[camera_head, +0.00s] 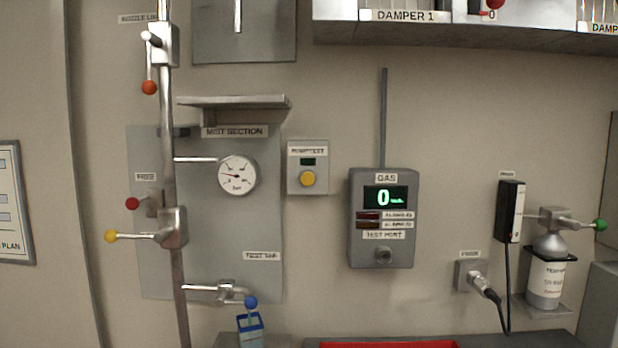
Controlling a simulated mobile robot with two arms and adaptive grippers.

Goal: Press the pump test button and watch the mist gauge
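The pump test box (308,167) is a small grey panel on the wall with a label at its top, a small dark green display and a round yellow button (307,179). Left of it, the mist gauge (237,175) is a round white dial marked bar, on the mist section plate (262,235). Its needle points to the left side of the dial; the exact reading is too small to tell. Neither of my grippers shows in the head view. Nothing covers the button or the dial.
A vertical pipe (166,110) with red and yellow handled valves stands left of the gauge. A shelf (235,101) juts out above it. The gas unit (382,218), reading 0, hangs right of the button. A gas bottle (546,280) and red tray (385,344) are lower right.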

